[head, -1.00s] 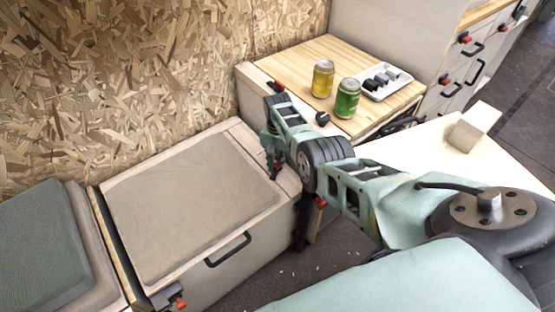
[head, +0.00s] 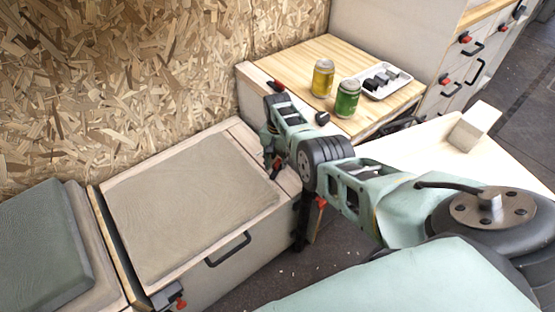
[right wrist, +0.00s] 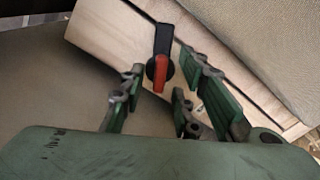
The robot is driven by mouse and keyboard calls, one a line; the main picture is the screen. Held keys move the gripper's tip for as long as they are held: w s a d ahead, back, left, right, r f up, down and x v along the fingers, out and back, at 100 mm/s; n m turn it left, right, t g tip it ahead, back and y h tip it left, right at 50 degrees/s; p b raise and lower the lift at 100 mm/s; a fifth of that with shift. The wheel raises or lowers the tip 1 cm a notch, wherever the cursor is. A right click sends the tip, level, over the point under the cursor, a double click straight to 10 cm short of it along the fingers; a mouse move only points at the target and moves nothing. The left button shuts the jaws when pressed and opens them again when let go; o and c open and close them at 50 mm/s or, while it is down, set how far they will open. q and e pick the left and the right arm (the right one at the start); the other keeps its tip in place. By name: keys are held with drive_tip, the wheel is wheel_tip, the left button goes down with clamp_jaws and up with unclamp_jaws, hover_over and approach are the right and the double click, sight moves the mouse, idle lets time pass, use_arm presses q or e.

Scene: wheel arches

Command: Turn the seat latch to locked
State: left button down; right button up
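The seat latch has a red handle (right wrist: 159,73) on a black base (right wrist: 163,38), fixed to a pale wooden strip beside the seat cushion in the right wrist view. The handle points down in that picture. My right gripper (right wrist: 162,66) is open, with its fingers on either side of the handle and nothing clearly gripped. In the head view, my right gripper (head: 272,160) hangs over the right end of the seat box, by the cushion's far right corner. It mostly hides the latch there; a bit of red shows at the fingertips. My left gripper is not in view.
The beige cushion (head: 190,205) lies on the seat box, with a black handle (head: 228,249) on its front. A yellow can (head: 322,79), a green can (head: 346,98) and a white tray (head: 403,79) stand on the wooden counter. A dark cushion (head: 40,250) is at left.

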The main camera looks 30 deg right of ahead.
sight(277, 162)
wheel_tip(277, 162, up, 12)
idle(0.7)
drive_tip(key=shift+c, duration=0.6)
